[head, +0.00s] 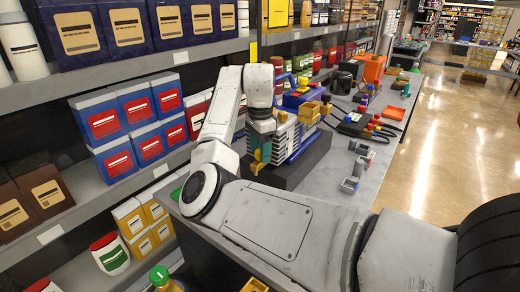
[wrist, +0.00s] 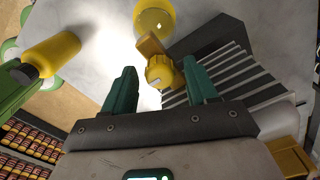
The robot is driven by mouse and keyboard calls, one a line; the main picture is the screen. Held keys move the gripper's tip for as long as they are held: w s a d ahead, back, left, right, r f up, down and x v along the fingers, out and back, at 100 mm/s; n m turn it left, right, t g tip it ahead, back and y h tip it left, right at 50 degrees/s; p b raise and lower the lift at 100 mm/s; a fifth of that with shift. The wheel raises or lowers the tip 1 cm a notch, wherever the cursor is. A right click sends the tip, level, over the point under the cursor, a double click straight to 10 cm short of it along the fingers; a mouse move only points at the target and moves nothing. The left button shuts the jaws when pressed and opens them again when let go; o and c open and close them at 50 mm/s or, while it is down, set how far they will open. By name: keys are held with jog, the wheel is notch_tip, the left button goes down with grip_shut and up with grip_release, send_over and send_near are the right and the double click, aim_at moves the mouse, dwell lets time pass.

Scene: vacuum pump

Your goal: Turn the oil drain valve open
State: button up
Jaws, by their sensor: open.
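The oil drain valve (wrist: 158,72) is a yellow knob with a flat handle at the finned end of the pump in the wrist view. My gripper (wrist: 159,78) is open, with one green finger on each side of the yellow knob. I cannot tell whether a finger touches it. The pump (head: 308,112) stands on a dark block on the bench in the head view, with grey fins and blue and yellow parts. My gripper (head: 261,152) points down at its near end there, and hides part of it.
A yellow round container (wrist: 154,16) lies just beyond the valve in the wrist view. A yellow bottle (wrist: 52,54) is at the left. Stocked shelves (head: 150,70) run close along the left. Several tools and parts lie on the grey bench (head: 325,178); the right floor is clear.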

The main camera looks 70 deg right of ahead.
jog(key=shift+c, duration=0.2)
jog(key=c, duration=1)
jog(key=shift+r+n+p, duration=0.1)
jog(key=shift+n+p, duration=0.2)
jog(key=shift+p, duration=0.25)
jog(key=n+p, duration=0.2)
jog(key=p, duration=0.2)
jog(key=shift+r+n, duration=0.2)
jog(key=shift+n, duration=0.2)
jog(key=n+p, duration=0.5)
jog(key=p, duration=0.1)
jog(key=shift+f, duration=0.1)
jog(key=n, duration=0.2)
jog(key=n+p, duration=0.1)
jog(key=n, duration=0.1)
jog(key=shift+f+n, duration=0.2)
jog(key=shift+n, duration=2.5)
